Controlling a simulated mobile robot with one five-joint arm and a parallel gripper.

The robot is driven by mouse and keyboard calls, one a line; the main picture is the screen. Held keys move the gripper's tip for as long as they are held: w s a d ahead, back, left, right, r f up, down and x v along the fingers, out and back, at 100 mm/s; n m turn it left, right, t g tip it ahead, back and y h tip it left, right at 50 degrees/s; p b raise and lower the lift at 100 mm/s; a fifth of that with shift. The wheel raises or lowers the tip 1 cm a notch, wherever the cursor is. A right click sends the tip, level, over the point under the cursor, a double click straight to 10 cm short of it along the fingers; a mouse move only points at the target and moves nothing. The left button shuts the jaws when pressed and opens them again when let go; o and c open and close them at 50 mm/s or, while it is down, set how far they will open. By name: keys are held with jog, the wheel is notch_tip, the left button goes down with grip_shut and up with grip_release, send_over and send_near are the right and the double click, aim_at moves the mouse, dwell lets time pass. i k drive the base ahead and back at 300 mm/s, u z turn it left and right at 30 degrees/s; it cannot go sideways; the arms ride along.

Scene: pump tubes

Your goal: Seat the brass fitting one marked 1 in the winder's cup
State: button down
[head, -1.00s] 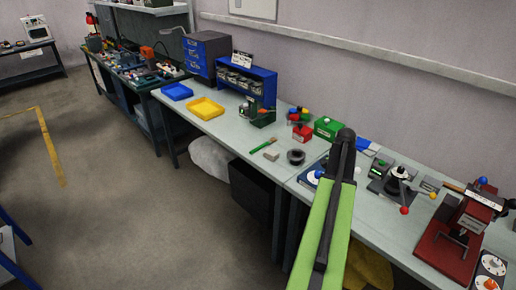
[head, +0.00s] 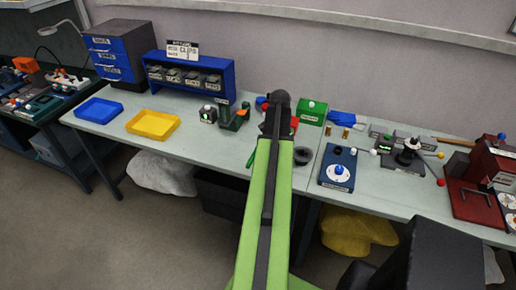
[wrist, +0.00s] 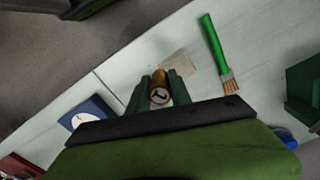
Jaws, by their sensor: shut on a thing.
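My gripper (wrist: 163,93) is shut on a brass fitting (wrist: 160,88) with a 1 on its pale end face, held upright-looking between the two dark green fingers in the wrist view. In the head view my own green arm hides the gripper and the held fitting. A winder-like device (head: 408,157) with a dark round hub and a red-knobbed crank stands on the bench to the right, well apart from the gripper. Its cup cannot be made out clearly.
Two other brass pieces (head: 345,132) stand behind the blue dial unit (head: 338,166). A green brush (wrist: 214,48) and a beige block (wrist: 178,62) lie below the gripper. A red machine (head: 478,190) stands at far right. Yellow (head: 153,124) and blue trays (head: 98,110) are left.

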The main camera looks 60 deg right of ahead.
aim_at(338, 150)
jog(key=z, duration=0.45)
jog(key=i, duration=0.95)
jog(key=z, duration=0.45)
